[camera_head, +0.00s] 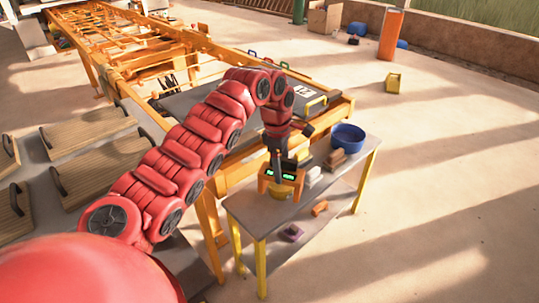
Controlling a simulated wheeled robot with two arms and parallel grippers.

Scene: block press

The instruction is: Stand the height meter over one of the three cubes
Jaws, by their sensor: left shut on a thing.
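My left arm reaches in from the left, and its gripper (277,162) points down over the small grey table (262,222). It is shut on the height meter (281,183), an orange frame with green displays. The meter is upright at the table's back left part; I cannot tell whether its feet touch the top or whether anything is under it. Beside it on the table are a pale block (313,176), a brown block (335,158) and an orange block (319,207); I cannot tell which are the three cubes. My right gripper is out of view.
A yellow-orange frame (215,205) runs behind the table. The floor on the right is open.

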